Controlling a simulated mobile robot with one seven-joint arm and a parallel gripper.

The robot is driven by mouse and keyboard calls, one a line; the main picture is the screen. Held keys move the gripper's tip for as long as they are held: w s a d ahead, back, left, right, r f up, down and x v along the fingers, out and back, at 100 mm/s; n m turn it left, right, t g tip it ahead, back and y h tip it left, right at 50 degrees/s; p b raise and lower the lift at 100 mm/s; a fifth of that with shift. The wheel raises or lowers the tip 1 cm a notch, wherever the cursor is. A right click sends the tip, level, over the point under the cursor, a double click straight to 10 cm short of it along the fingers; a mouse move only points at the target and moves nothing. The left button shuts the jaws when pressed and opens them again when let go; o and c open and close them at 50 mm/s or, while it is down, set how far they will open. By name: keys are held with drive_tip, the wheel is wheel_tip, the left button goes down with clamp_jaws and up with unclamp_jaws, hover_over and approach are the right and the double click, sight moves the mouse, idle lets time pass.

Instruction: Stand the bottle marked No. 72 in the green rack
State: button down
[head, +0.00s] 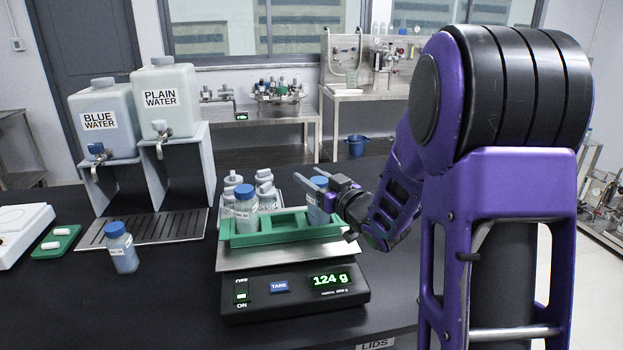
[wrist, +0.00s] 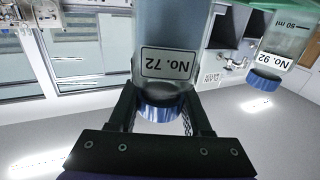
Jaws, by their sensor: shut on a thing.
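The bottle marked No. 72 (wrist: 175,40) has clear walls and a blue cap; its label reads upside down in the wrist view. My gripper (head: 322,184) is shut on it near the cap. In the head view this bottle (head: 317,205) is upright at the right end of the green rack (head: 285,238). I cannot tell whether its base touches the rack. The rack lies on the scale's steel plate. Another blue-capped bottle (head: 245,210) stands in the rack's left end. The wrist view shows a bottle marked No. 92 (wrist: 285,45) beside mine.
The scale (head: 295,293) reads 124 g. Several white-capped bottles (head: 265,185) stand behind the rack. A blue-capped bottle (head: 122,248) stands on the black bench at left, near a drip tray (head: 150,229) and two water tanks (head: 105,120). A green tray (head: 56,242) lies further left.

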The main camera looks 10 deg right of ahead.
drive_tip(key=shift+f, duration=0.2)
drive_tip(key=shift+c, duration=1.7)
unclamp_jaws()
drive_tip(key=shift+r, duration=0.1)
drive_tip(key=shift+r, duration=0.15)
drive_tip(key=v, duration=1.2)
